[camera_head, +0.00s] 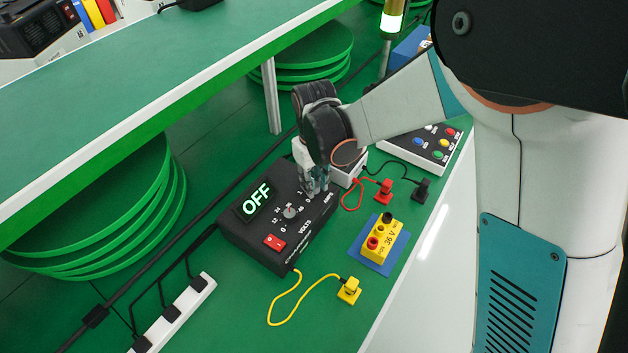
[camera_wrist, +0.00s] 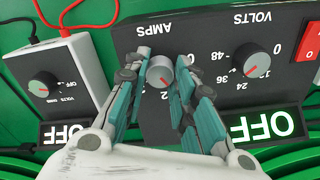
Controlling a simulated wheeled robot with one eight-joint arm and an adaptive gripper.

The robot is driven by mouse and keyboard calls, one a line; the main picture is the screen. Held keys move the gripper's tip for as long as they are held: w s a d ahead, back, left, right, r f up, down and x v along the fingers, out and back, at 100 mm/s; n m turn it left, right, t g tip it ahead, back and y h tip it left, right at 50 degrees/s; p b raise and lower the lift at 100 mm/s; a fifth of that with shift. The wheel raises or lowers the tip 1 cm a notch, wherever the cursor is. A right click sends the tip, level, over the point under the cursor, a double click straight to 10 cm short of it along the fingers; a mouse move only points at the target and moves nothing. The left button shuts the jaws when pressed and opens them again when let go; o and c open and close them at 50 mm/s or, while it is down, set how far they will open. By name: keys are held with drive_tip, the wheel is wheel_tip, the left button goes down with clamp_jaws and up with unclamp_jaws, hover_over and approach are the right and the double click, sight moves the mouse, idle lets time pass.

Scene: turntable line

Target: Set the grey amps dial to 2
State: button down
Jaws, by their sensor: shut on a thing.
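A black power supply (camera_head: 272,228) on the green bench carries an OFF display (camera_head: 256,199), a VOLTS dial (camera_head: 290,212) and an AMPS dial. The grey amps dial (camera_wrist: 160,71) shows upside down in the wrist view, between the fingers of my gripper (camera_wrist: 164,75). My gripper is shut on it, one finger on each side. A red mark on the dial's lower side in the picture points towards a printed 2; the fingers hide part of the scale.
A white box (camera_wrist: 75,70) with its own dial and OFF display stands close beside the supply. A red switch (camera_head: 275,242), yellow block (camera_head: 380,240), yellow plug (camera_head: 349,290) and power strip (camera_head: 180,315) are nearby. A green shelf (camera_head: 150,80) overhangs.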

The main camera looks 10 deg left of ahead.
drive_tip(key=m, duration=0.6)
drive_tip(key=shift+m, duration=0.3)
idle(0.4)
drive_tip(key=c, duration=1.3)
unclamp_jaws()
wheel_tip(320, 180, up, 12)
drive_tip(key=shift+w, duration=0.1)
